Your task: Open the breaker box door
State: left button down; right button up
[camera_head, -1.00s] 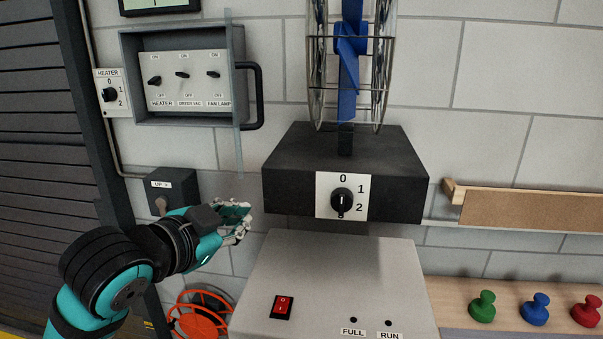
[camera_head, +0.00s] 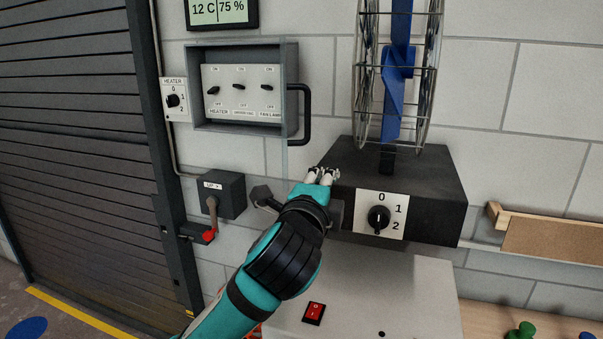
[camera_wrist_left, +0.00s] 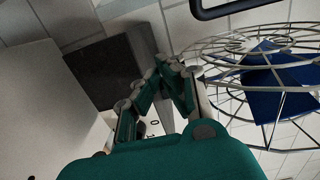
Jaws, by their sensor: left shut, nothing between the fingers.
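The grey breaker box (camera_head: 192,90) is on the wall, with its row of switches uncovered. Its door (camera_head: 285,150) shows as a thin, nearly edge-on strip at the box's right side, standing out from the wall. The dark door handle (camera_head: 306,115) sticks out to the right of that strip. A dark bar at the top of the left wrist view (camera_wrist_left: 228,8) looks like this handle. My left gripper (camera_head: 322,176) is shut and empty, below the handle and apart from it, in front of the fan base's left corner. It also shows in the left wrist view (camera_wrist_left: 172,75). My right gripper is out of view.
The black fan base (camera_head: 440,200) with its knob and the caged blue fan (camera_head: 398,80) stand close to the right of my left gripper. A grey cabinet (camera_head: 400,290) is below. The lever box (camera_head: 222,190) and heater knob (camera_head: 173,101) are to the left.

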pick_arm(q)
jog(key=a+p, duration=0.1)
jog(key=a, duration=0.3)
jog(key=shift+s+a, duration=0.1)
jog(key=shift+s, duration=0.05)
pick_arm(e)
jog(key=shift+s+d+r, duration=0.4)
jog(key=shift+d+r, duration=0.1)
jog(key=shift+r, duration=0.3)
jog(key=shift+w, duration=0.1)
